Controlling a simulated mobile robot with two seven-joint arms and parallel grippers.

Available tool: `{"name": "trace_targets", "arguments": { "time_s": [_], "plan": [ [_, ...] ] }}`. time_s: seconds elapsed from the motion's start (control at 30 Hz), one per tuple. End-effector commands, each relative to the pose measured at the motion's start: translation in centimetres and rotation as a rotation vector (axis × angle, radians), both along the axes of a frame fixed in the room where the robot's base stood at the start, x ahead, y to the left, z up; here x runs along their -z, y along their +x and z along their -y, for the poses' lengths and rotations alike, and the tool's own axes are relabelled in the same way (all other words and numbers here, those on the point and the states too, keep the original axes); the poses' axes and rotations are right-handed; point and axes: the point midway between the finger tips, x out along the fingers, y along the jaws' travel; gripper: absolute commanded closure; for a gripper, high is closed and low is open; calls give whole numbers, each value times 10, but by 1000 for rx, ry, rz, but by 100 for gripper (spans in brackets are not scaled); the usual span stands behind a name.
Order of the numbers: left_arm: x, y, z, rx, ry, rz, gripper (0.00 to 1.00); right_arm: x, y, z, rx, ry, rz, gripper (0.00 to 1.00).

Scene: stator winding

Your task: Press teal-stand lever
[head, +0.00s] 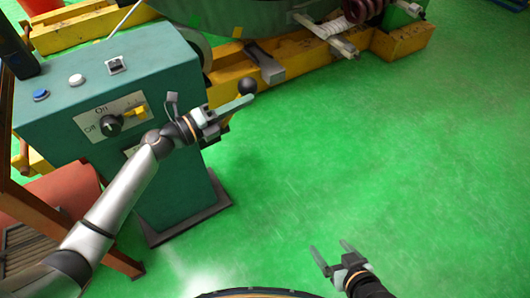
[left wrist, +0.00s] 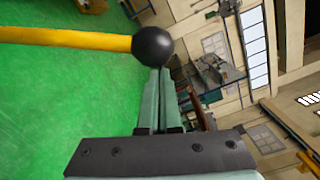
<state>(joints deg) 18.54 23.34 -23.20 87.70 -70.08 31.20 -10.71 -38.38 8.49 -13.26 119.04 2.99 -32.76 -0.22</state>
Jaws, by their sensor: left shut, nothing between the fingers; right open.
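The teal stand (head: 175,75) is at the left of the head view. Its lever ends in a black ball (head: 247,87); most of the rod is hidden behind my gripper there. In the left wrist view the yellow rod (left wrist: 70,38) runs in from the left to the black ball (left wrist: 153,46). My left gripper (head: 250,98) is shut and empty, its fingertips right at the ball; I cannot tell whether they touch it. The shut fingers also show in the left wrist view (left wrist: 158,75). My right gripper (head: 330,250) is open and empty over the floor at the lower right.
The stand carries a blue button (head: 41,95), a white button (head: 77,80) and a black knob (head: 110,125). Yellow beams (head: 300,55) of a large machine lie behind. An orange-brown frame (head: 50,215) is at the left. The green floor (head: 400,160) is clear on the right.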

Motion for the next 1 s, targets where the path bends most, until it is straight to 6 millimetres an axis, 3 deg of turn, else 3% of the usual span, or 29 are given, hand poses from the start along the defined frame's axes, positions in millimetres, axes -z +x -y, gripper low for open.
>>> {"name": "trace_targets", "arguments": {
  "time_s": [0.2, 0.6, 1.0],
  "plan": [
    [-19, 20, -14, -4, -34, -45, 100, -10, 3, -1, -1, 2, 9, 13],
    [-42, 54, -40, -4, -52, -68, 100, -11, 4, -2, -2, 3, 13, 13],
    [-52, 71, -52, -1, -51, -71, 100, -9, 4, -2, -2, 3, 14, 13]
  ]
}}
